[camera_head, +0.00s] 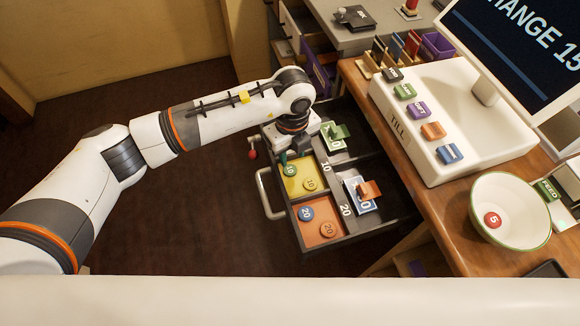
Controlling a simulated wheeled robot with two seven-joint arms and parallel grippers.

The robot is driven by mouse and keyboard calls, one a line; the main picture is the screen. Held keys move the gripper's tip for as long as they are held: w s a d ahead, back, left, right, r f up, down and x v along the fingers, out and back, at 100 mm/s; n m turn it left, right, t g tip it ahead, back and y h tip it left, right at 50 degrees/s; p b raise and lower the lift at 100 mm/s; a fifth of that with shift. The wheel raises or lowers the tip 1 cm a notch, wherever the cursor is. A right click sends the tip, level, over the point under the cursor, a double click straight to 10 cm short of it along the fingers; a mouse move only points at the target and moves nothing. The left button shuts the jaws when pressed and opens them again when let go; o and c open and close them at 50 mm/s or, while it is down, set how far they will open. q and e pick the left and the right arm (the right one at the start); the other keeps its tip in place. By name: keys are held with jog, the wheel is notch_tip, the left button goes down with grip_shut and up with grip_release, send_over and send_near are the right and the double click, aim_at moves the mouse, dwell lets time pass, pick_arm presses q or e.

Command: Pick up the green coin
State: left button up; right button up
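The green coin (289,170), marked 10, lies in the yellow compartment (297,189) of the open till drawer, at its upper left. A yellow coin (310,184), also marked 10, lies beside it. My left gripper (292,158) points down from the wrist directly over the green coin's far edge. The wrist and the dark fingers hide part of that compartment's far end. Whether the fingers touch the coin, and how far apart they are, I cannot tell. My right gripper is not in view.
The orange compartment (318,238) holds a blue coin (306,214) and an orange coin (327,229), both marked 20. Banknotes with clips (368,190) lie in the drawer's right side. A white till (455,120) and a bowl (510,208) with a red coin (492,220) stand on the counter.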

aim_at(290, 170)
pick_arm(q)
jog(key=shift+w+a+f+p, duration=0.1)
jog(key=shift+f+p, duration=0.25)
jog(key=shift+f, duration=1.15)
jog(key=shift+w+a+f+p, duration=0.1)
jog(key=shift+f+p, duration=0.25)
jog(key=shift+f, duration=1.1)
jog(key=c, duration=0.6)
